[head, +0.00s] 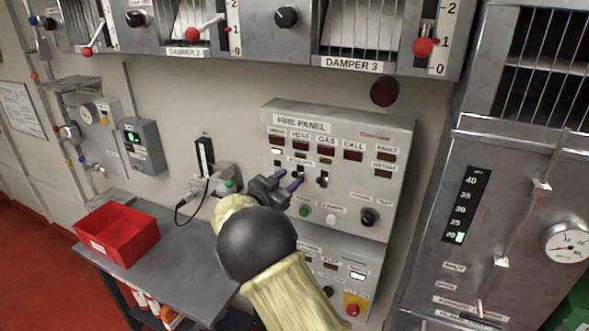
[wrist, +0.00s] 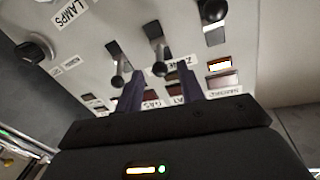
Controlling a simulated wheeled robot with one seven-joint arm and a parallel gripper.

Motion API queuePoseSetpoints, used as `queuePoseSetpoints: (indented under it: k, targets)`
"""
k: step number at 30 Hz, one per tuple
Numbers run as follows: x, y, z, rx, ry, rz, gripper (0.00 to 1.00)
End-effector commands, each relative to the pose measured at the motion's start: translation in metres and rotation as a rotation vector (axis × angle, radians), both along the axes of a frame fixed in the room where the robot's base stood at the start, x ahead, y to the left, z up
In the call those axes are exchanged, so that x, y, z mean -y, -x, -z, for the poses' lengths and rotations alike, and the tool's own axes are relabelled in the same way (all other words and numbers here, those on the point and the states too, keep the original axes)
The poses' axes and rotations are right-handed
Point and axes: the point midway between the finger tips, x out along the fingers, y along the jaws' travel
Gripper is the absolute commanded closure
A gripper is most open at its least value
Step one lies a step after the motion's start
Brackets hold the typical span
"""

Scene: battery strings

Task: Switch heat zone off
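The fire panel (head: 345,125) is a grey box on the wall with labelled lamps, including HEAT and GAS, above a row of small toggle switches. In the wrist view, a toggle with a dark round tip (wrist: 158,67), the middle of three, appears between my fingers; it looks to be the heat zone switch. Another toggle (wrist: 118,80) is left of it, and a third (wrist: 212,10) is at upper right. My gripper (head: 296,187) is open with two purple fingers, close to the panel; it also shows in the wrist view (wrist: 161,78). I cannot tell whether it touches the switch.
Below the toggles are a green button (head: 304,210), a white button (head: 331,219) and a black knob (head: 369,216). A lower panel has a red button (head: 352,310) on yellow. A red bin (head: 117,233) sits on a grey table at left. Damper levers hang above.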

Motion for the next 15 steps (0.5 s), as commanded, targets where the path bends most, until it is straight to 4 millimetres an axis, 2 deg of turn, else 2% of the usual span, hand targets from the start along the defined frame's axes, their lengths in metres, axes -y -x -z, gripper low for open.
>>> queuePoseSetpoints:
  k: [6, 15]
  targets:
    - [0.016, -0.025, -0.002, -0.001, 0.001, 0.001, 0.62]
    - [0.018, -0.03, 0.0, -0.001, -0.001, 0.0, 0.62]
